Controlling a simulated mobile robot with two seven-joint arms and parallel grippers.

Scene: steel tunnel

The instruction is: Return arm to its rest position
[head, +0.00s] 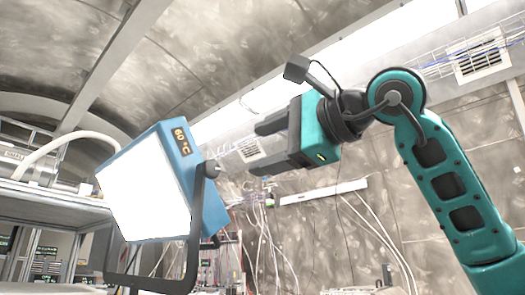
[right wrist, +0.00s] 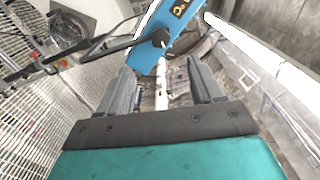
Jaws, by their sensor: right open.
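My right arm comes in from the right in the head view. Its teal and black right gripper (head: 262,148) is raised, with its two dark fingers pointing left and apart, nothing between them. In the right wrist view both fingers (right wrist: 165,85) show open and empty. The blue lamp (head: 203,180) with a bright white panel and "60°C" on its side stands left of the gripper, apart from it in the head view. The lamp's blue side and dark knob also show in the right wrist view (right wrist: 172,30), beyond the fingertips. My left gripper is not in view.
A dark bracket (head: 194,225) holds the lamp. A metal shelf (head: 45,200) with equipment is at the left. White cables (head: 270,240) hang behind, and a long duct with a vent (head: 480,60) runs along the wall. The space above the gripper looks clear.

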